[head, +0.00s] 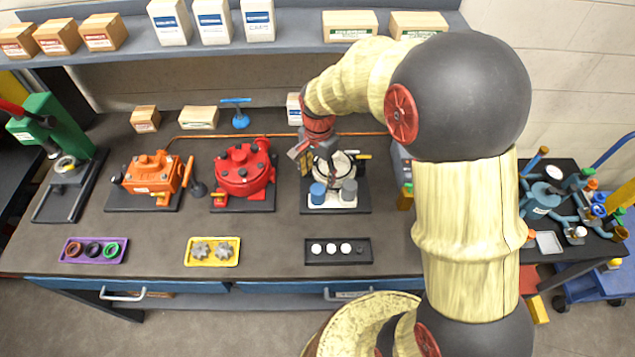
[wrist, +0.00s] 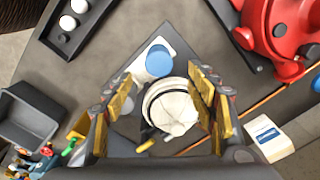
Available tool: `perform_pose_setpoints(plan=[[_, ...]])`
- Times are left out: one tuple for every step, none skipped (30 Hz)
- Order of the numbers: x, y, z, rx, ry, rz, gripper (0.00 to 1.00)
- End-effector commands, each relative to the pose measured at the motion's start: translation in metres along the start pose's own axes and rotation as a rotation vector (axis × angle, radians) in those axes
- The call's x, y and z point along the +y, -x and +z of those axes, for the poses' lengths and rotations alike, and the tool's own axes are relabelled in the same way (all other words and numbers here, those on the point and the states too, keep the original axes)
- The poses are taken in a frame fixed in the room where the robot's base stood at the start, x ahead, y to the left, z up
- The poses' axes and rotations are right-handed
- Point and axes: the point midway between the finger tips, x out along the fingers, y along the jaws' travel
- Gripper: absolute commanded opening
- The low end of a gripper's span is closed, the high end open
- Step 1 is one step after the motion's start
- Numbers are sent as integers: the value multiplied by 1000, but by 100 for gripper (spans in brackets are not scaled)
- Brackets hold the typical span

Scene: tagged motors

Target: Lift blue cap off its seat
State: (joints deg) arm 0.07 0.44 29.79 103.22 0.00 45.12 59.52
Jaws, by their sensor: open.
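The blue cap (head: 318,193) sits upright at the front left of a white motor (head: 342,168) on a dark base plate. A grey cap (head: 349,190) stands to its right. In the wrist view the blue cap (wrist: 158,60) shows just beyond my fingertips, with the white motor body (wrist: 172,108) between and below the fingers. My gripper (head: 306,160) is open, with nothing held, over the motor's left rear side. In the wrist view its two yellow-padded fingers (wrist: 163,85) stand wide apart.
A red motor (head: 243,172) and an orange motor (head: 152,174) stand to the left. A black tray with white caps (head: 338,262), a yellow tray (head: 187,258) and a purple tray (head: 66,258) lie in front. Bare bench lies between motors and trays.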

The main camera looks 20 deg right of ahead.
Motion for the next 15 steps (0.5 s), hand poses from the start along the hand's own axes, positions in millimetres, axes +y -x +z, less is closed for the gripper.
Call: perform_pose_setpoints(plan=[[-2, -3, -1, -6, -23, 11, 57], [-3, -7, -2, -9, -35, 16, 57], [-4, -10, -2, -11, -47, 19, 57], [-5, -13, -3, -11, -53, 21, 57], [-5, -16, -3, -12, -58, 23, 57], [-4, -21, -3, -14, -61, 25, 57], [-4, -24, -3, -14, -63, 26, 57], [-4, -28, -2, -14, -63, 26, 57], [-4, -33, -2, -14, -62, 25, 57], [-4, -36, -2, -13, -62, 25, 57], [-4, -38, -2, -13, -62, 24, 57], [-4, -40, -2, -13, -61, 24, 57], [-4, -42, -2, -13, -61, 23, 57], [-3, -44, -2, -13, -61, 23, 57], [-3, -46, -2, -12, -61, 23, 57]])
